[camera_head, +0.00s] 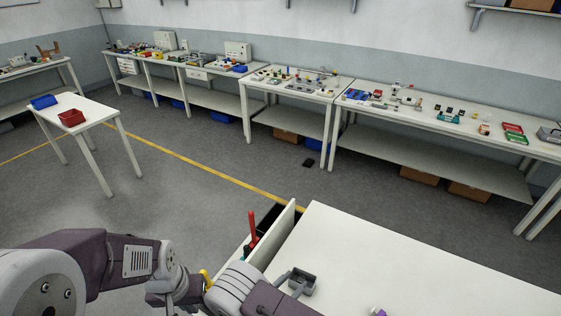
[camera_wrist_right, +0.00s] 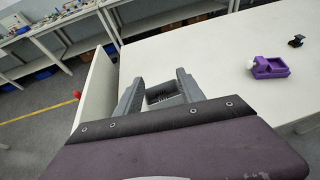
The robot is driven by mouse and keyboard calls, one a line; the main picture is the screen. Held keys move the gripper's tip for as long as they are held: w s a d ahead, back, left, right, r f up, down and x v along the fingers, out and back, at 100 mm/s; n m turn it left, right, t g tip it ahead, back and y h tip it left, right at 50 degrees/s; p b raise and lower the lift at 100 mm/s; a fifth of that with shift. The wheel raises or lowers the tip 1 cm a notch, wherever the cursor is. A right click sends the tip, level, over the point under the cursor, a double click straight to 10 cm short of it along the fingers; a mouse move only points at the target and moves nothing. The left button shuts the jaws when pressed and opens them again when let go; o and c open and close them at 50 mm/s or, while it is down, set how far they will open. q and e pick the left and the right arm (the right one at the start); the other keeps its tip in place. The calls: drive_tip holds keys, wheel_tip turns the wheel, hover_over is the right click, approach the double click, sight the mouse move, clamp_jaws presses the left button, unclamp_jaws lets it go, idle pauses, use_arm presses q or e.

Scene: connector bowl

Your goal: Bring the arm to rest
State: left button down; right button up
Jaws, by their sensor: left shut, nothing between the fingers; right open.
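My left arm (camera_head: 130,258) comes in from the left of the head view and bends down at its wrist. My left gripper (camera_head: 192,292) is at the bottom, left of the drawer, shut and empty; it is partly hidden. My right gripper (camera_head: 291,283) is low over the near left part of the white table (camera_head: 400,260). Its open fingers show in the right wrist view (camera_wrist_right: 158,95), one on each side of a small dark grey open box (camera_wrist_right: 166,91). The box also shows in the head view (camera_head: 303,281). I cannot tell whether the fingers touch it.
An open drawer (camera_head: 285,232) at the table's left side holds a red-handled tool (camera_head: 252,226). A purple holder (camera_wrist_right: 270,68) and a small black part (camera_wrist_right: 296,41) stand on the table. Workbenches (camera_head: 450,110) line the back wall; the floor between is mostly clear.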

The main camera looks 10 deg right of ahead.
drive_tip(key=w+d+r+m+g+h+b, duration=0.2)
drive_tip(key=w+d+r+m+g+b, duration=0.35)
drive_tip(key=d, duration=0.45)
drive_tip(key=s+d+r+m+g+y+b, duration=0.1)
drive_tip(key=s+d+r+m+g+b, duration=0.25)
drive_tip(key=s+d+m, duration=0.4)
drive_tip(key=s+d+m+g+y+b, duration=0.1)
drive_tip(key=s+m+g+y+b, duration=0.1)
drive_tip(key=s+m+y, duration=0.45)
drive_tip(key=s+a+f+m+t+y, duration=0.1)
drive_tip(key=a+m+y, duration=0.1)
drive_tip(key=a+m, duration=0.2)
drive_tip(key=s+a+f+m+t+y, duration=0.1)
drive_tip(key=s+a+m+y, duration=0.1)
drive_tip(key=a+m, duration=0.2)
drive_tip(key=shift+a+f, duration=0.3)
drive_tip(key=shift+a, duration=0.35)
